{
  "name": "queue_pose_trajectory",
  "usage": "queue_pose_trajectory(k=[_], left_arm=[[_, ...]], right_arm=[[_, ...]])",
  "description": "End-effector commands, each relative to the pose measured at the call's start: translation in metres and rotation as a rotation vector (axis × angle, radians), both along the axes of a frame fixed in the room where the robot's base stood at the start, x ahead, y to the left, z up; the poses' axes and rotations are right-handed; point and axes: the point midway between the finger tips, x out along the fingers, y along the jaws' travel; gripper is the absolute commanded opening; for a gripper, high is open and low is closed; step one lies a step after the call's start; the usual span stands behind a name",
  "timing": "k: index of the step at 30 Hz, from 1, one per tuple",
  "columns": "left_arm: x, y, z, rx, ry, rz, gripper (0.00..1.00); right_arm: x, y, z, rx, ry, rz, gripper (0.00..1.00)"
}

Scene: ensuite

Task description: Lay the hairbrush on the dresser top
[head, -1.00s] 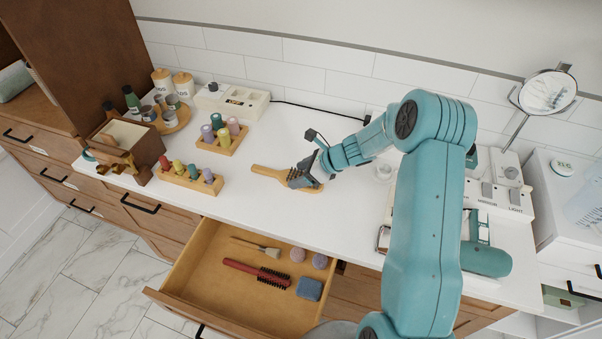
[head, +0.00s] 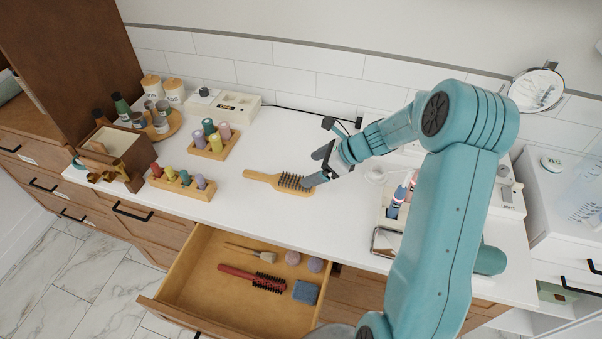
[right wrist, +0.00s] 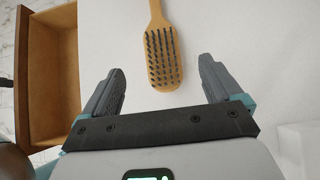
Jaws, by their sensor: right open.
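A wooden hairbrush (head: 281,183) with dark bristles lies flat on the white dresser top (head: 245,225), bristles up, its handle pointing left. My right gripper (head: 318,172) is at the bristle end of the brush, just right of it. In the right wrist view the hairbrush (right wrist: 163,58) lies beyond and between the open fingers of my right gripper (right wrist: 160,90), with clear space on both sides. The jaws hold nothing. My left gripper does not show.
An open drawer (head: 192,273) below the front edge holds a red brush (head: 252,277), a small brush, two round balls and a blue block. Racks of coloured rollers (head: 182,181) stand to the left. An organiser (head: 398,207) stands to the right.

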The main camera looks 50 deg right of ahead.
Motion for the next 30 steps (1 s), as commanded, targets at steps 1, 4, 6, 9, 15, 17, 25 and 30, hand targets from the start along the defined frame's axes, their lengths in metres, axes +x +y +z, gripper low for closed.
queue_pose_trajectory(k=[1,4,6,9,15,17,25,30], left_arm=[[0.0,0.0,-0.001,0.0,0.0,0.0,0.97],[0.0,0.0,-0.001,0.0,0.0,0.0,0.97],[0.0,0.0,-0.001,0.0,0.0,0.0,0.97],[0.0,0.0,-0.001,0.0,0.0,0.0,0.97],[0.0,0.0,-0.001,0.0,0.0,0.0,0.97],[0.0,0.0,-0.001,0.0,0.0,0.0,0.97],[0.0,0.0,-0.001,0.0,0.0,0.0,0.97],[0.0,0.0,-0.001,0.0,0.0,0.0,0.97]], right_arm=[[-0.006,-0.004,0.007,-0.003,-0.001,-0.001,0.93],[-0.014,-0.008,0.016,-0.001,-0.001,-0.001,0.93],[-0.018,-0.009,0.02,-0.001,0.0,-0.001,0.93],[-0.02,-0.01,0.022,-0.001,0.0,0.001,0.93],[-0.02,-0.01,0.023,0.001,0.0,0.001,0.93],[-0.02,-0.01,0.023,0.001,0.0,0.001,0.93],[-0.02,-0.01,0.022,0.001,0.0,0.001,0.93],[-0.021,-0.009,0.022,0.001,0.0,0.001,0.93]])
